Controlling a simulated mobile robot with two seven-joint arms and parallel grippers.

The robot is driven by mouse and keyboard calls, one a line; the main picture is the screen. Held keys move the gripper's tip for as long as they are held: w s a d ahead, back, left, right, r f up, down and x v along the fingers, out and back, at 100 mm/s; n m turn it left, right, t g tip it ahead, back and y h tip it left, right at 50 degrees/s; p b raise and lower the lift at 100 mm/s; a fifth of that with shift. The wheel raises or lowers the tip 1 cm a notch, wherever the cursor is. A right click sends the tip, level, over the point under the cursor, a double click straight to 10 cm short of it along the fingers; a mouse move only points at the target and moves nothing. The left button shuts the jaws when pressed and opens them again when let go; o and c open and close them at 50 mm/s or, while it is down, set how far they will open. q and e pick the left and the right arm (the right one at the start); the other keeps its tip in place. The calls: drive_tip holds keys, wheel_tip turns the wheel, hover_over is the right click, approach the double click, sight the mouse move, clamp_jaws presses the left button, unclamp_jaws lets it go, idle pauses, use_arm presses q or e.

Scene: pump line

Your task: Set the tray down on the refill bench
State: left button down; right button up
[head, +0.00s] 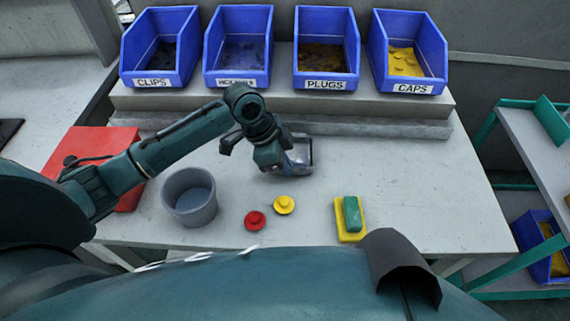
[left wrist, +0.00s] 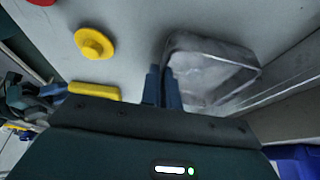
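A small clear, greyish tray (head: 302,152) is at the middle of the grey bench (head: 430,200), below the blue bins. In the left wrist view the tray (left wrist: 212,72) lies to the right of the fingers, its near wall at them. My left gripper (head: 285,164) points down at the tray's left side. In the left wrist view its blue fingers (left wrist: 163,88) are close together with the tray's wall between them. I cannot tell whether the tray's underside touches the bench. My right gripper does not clearly show.
Blue bins of clips (head: 129,80), plugs (head: 299,82) and caps (head: 446,82) stand on a ledge behind. A grey bucket (head: 190,208), red knob (head: 255,220), yellow knob (head: 284,205) and yellow-green sponge (head: 341,222) stand in front. The bench's right side is clear.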

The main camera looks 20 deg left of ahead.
use_arm(q)
drive_tip(key=shift+f, duration=0.2)
drive_tip(key=shift+f, duration=0.15)
drive_tip(key=c, duration=1.6)
unclamp_jaws()
drive_tip(key=shift+c, duration=0.2)
drive_tip(key=v, duration=1.2)
drive_tip(key=shift+d, duration=0.1)
